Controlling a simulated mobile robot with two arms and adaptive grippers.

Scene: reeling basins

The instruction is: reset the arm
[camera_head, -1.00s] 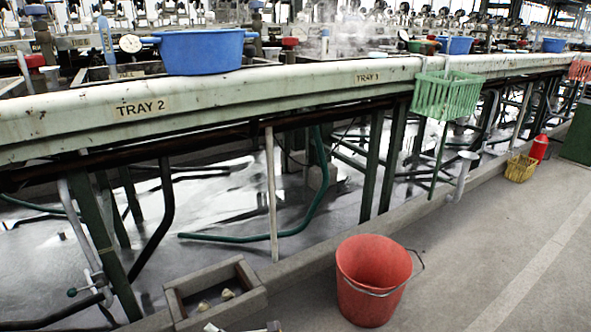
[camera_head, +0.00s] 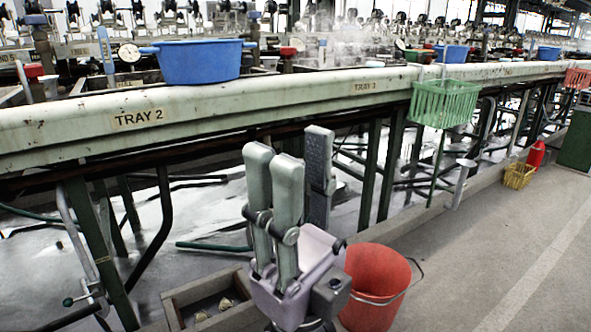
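My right gripper (camera_head: 297,148) stands in the lower middle of the head view, fingers pointing up, in front of the tray bench (camera_head: 60,130). Two pale fingers stand side by side and a darker grey finger stands opposite, behind them to the right. The fingers are straight and spread, with nothing seen between them. The gripper's body hides part of the red bucket (camera_head: 370,285) and of a low trough (camera_head: 183,299) on the floor. My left gripper is not in view.
A blue basin (camera_head: 198,62) sits on the bench ledge above the TRAY 2 label. A green basket (camera_head: 443,102) hangs from the ledge at the right. A yellow basket (camera_head: 518,176) and a red container (camera_head: 536,153) stand farther off. The floor at the right is clear.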

